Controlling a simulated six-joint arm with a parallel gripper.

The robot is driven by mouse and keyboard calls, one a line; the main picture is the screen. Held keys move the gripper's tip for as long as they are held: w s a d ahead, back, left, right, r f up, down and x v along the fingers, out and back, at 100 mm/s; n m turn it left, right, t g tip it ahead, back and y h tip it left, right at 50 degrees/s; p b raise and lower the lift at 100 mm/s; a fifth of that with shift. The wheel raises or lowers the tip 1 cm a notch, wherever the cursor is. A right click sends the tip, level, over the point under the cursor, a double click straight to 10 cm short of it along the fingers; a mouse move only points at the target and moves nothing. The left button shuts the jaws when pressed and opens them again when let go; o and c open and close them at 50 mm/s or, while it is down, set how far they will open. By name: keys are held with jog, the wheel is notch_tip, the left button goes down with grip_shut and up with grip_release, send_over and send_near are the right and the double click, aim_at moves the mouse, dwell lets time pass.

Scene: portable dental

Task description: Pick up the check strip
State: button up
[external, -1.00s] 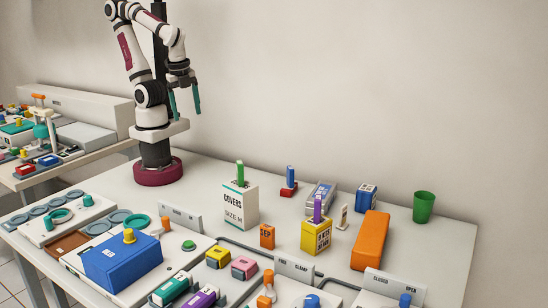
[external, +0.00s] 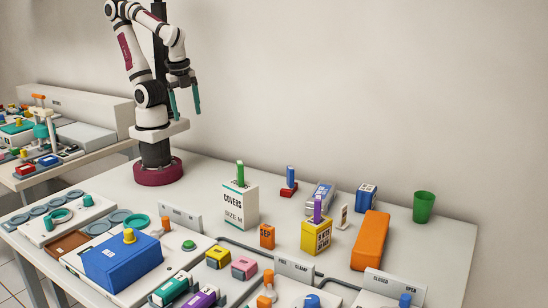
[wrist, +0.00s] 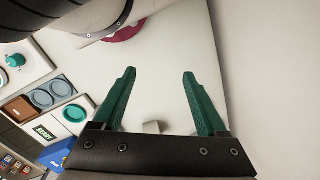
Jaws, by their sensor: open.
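My gripper (external: 185,113) hangs high above the back left of the table, open and empty. Its two green fingers also show apart in the wrist view (wrist: 159,73). No object is labelled as the check strip, so I cannot tell which it is. Upright strip-like things are a purple one (external: 317,207) in a yellow box (external: 316,238), a blue one (external: 290,175) in a small red base (external: 289,190), and a green one (external: 240,173) in the white COVERS box (external: 238,206). A small pale upright piece (external: 343,217) stands right of the yellow box. All are well away from my gripper.
A large blue box (external: 122,263) sits front left. An orange block (external: 370,240), a blue box (external: 366,198) and a green cup (external: 423,207) stand at right. Low label plates, a dark cable and small coloured blocks fill the front. The table near my base is clear.

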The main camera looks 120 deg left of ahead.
jog(key=n+t+h, duration=0.3)
jog(key=n+t, duration=0.2)
jog(key=t, duration=0.9)
send_near(344, 206)
jog(key=x, duration=1)
jog(key=shift+f, duration=0.45)
grip_shut()
